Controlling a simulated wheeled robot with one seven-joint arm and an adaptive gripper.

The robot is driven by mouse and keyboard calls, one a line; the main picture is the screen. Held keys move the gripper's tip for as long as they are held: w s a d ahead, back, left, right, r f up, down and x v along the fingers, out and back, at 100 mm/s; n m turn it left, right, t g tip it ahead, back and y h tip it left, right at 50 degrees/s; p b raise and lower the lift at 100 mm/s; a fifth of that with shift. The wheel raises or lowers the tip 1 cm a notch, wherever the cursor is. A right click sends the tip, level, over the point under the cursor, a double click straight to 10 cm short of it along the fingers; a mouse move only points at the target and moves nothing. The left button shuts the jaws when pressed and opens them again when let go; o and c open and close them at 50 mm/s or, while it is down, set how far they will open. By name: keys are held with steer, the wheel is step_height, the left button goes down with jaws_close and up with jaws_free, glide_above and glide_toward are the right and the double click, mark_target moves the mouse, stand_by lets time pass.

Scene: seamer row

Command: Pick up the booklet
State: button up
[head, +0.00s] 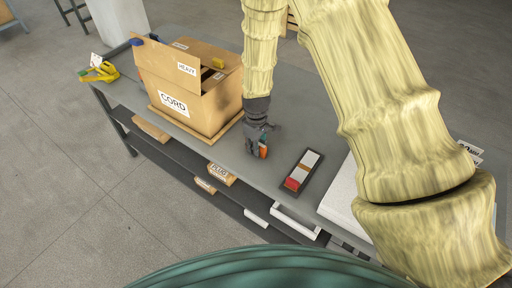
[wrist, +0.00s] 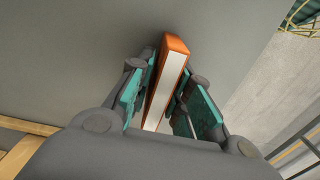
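The booklet (wrist: 165,85), with an orange cover and a white page edge, stands on edge between the fingers in the wrist view. In the head view only a small orange part of it (head: 263,152) shows beside the fingertips. My gripper (head: 257,150) points down at the grey bench. In the wrist view the teal pads of my gripper (wrist: 166,88) lie against both sides of the booklet, so it looks shut on it. I cannot tell whether the booklet's far edge touches the bench.
A cardboard box (head: 205,85) with open flaps stands on the grey bench (head: 225,165), left of my gripper. A dark tray (head: 290,190) with red and white items lies to the right. A yellow tool (head: 103,72) lies at the far left end. A shelf (head: 160,145) runs below.

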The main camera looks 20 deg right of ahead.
jaws_close()
steer(key=shift+r, duration=0.1)
